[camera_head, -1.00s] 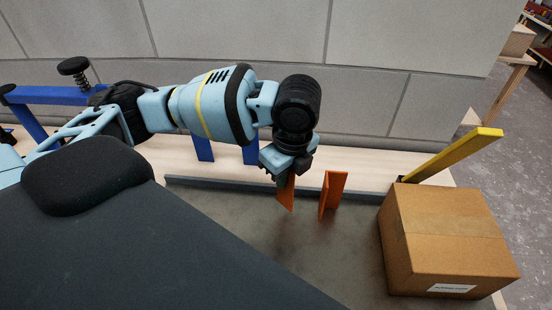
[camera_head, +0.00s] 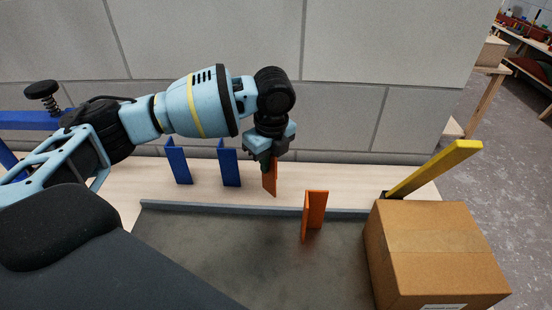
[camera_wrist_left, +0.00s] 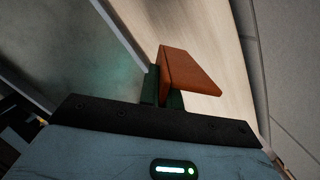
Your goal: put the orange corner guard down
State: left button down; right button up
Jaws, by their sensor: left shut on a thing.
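My left gripper (camera_head: 268,158) points down and is shut on an orange corner guard (camera_head: 270,182). The guard is upright over the pale wooden strip behind the dark mat; I cannot tell whether its lower end touches the wood. In the left wrist view the guard (camera_wrist_left: 190,72) sticks out between the green fingertips, its upper part hidden by them. A second orange corner guard (camera_head: 314,214) stands upright on the dark mat, to the right and nearer. My right gripper is not seen.
Two blue corner guards (camera_head: 229,164) (camera_head: 178,162) stand on the wooden strip (camera_head: 330,185) left of my gripper. A cardboard box (camera_head: 435,250) sits at the right, with a yellow batten (camera_head: 435,168) behind it. A grey ledge (camera_head: 200,207) edges the dark mat (camera_head: 200,235). A block wall (camera_head: 350,80) rises behind.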

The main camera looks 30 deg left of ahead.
pick_arm(q)
jog(key=w+a+f, duration=0.1)
jog(key=w+f, duration=0.3)
jog(key=w, duration=0.2)
jog(key=shift+a+b, duration=0.2)
jog(key=shift+b, duration=0.1)
jog(key=shift+f, duration=0.15)
jog(key=c, duration=1.6)
grip_release()
notch_tip(320, 180, up, 12)
jog(key=d, duration=0.1)
jog(key=shift+s+d, duration=0.2)
jog(key=shift+s, duration=0.05)
